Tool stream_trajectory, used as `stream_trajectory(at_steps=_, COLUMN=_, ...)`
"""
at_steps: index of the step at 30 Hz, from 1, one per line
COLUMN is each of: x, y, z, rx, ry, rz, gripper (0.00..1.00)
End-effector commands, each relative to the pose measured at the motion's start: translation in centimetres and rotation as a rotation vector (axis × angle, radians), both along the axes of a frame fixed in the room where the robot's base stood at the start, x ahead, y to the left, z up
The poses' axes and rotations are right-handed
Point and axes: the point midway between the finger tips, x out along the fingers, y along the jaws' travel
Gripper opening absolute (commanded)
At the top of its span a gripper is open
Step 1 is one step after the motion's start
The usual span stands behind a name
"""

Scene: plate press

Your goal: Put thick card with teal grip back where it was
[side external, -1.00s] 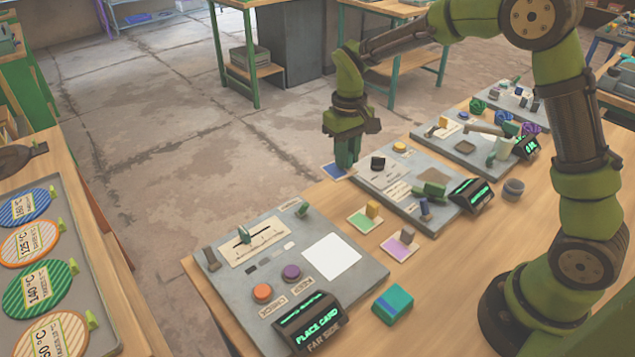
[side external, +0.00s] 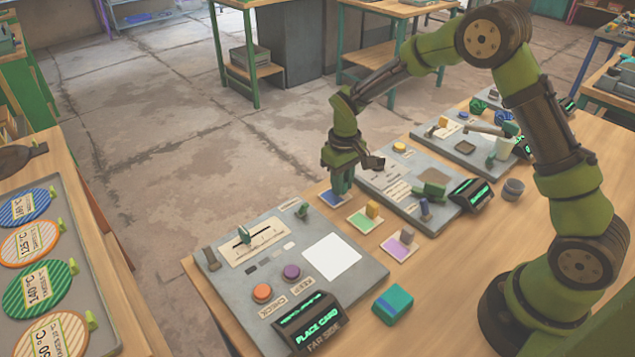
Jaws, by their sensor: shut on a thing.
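My gripper is shut and points down at the card. The card's grip is hidden between the fingers, so its teal colour does not show. I cannot tell whether the card touches the table or is just above it. The near panel (side external: 228,283) has a blank white square (side external: 331,257), and its display (side external: 310,322) reads "PLACE CARD".
A teal-and-green block (side external: 392,304) sits on the wooden table. A middle panel (side external: 385,184) stands behind my gripper.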

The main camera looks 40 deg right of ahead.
Motion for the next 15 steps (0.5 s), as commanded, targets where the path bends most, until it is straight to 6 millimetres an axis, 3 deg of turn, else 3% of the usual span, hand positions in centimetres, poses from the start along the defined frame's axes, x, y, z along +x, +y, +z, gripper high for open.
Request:
stream_trajectory(at_steps=8, x=0.00, y=0.02, z=-0.25, rx=0.000, ry=0.000, rz=0.000, gripper=0.00)
stream_trajectory(at_steps=9, x=0.01, y=0.02, z=-0.26, rx=0.000, ry=0.000, rz=0.000, gripper=0.26)
stream_trajectory(at_steps=13, x=0.01, y=0.03, z=-0.23, rx=0.000, ry=0.000, rz=0.000, gripper=0.46)
stream_trajectory(at_steps=15, x=0.01, y=0.02, z=-0.23, rx=0.000, ry=0.000, rz=0.000, gripper=0.48)
